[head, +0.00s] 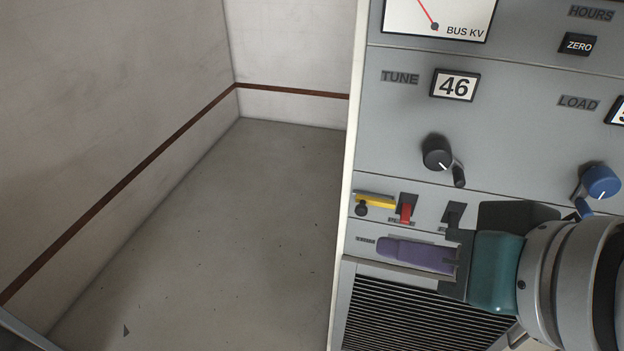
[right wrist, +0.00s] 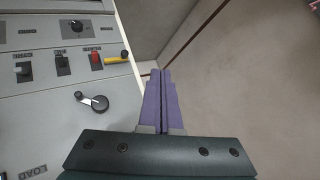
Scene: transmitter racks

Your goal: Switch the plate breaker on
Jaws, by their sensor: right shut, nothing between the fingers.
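The rack's switch row shows a red switch (head: 406,213) and a dark switch (head: 453,215) to its right, partly behind my right gripper. The small labels are too blurred to tell which switch is the plate breaker. In the right wrist view the row appears upside down, with the red switch (right wrist: 96,58), a black switch (right wrist: 61,64) and a grey-levered switch (right wrist: 22,70). My right gripper (head: 380,246) has purple fingers, shut and empty. In the head view they cover the panel just below the switches. In the wrist view the fingertips (right wrist: 160,72) lie beside the panel's edge. My left gripper is out of view.
A yellow handle (head: 375,200) sits left of the red switch. A black TUNE crank (head: 437,153) and a blue LOAD crank (head: 601,182) stick out above. A vent grille (head: 400,320) lies below. The floor (head: 220,240) left of the rack is clear up to the walls.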

